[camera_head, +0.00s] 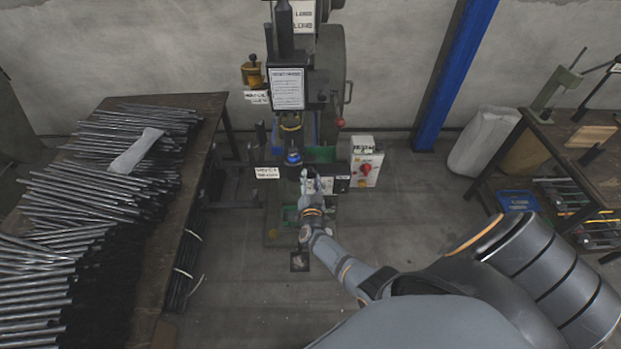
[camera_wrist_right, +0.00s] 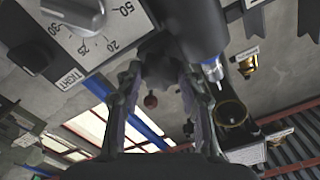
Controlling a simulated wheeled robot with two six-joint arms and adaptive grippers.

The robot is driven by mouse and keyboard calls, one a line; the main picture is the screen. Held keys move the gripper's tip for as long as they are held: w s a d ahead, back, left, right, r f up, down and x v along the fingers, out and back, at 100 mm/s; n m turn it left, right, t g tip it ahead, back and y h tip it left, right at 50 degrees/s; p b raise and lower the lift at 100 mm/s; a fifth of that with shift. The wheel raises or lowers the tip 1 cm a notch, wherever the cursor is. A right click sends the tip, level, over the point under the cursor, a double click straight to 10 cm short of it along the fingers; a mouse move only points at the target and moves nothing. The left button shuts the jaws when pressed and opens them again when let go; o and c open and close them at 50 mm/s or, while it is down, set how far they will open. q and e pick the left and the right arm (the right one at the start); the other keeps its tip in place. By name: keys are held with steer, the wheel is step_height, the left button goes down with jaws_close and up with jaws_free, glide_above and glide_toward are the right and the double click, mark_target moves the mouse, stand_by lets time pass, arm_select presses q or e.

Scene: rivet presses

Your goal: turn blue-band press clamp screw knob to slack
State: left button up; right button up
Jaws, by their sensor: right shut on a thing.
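The rivet press (camera_head: 335,70) stands against the back wall, with a blue band (camera_head: 293,157) low on its ram. My right gripper (camera_head: 309,182) reaches up to the front of the press, just below and right of the band. In the right wrist view, its fingers (camera_wrist_right: 162,74) are closed around a dark clamp screw knob (camera_wrist_right: 160,52). Beside the knob is a pale scale plate (camera_wrist_right: 85,38) with numbers and a "TIGHT" label (camera_wrist_right: 70,79). The knob's pointing direction is hidden by the fingers. My left gripper is not in view.
A table (camera_head: 205,115) heaped with metal rods stands at left. A white box with a red knob (camera_head: 366,170) is right of the press. A red-balled lever (camera_head: 340,122) sticks out on the press's right. A workbench (camera_head: 560,150) stands at right; floor between is open.

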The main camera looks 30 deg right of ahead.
steer(key=shift+n, duration=0.5)
steer(key=o, duration=1.2)
steer(key=v, duration=1.2)
steer(key=shift+d, duration=0.1)
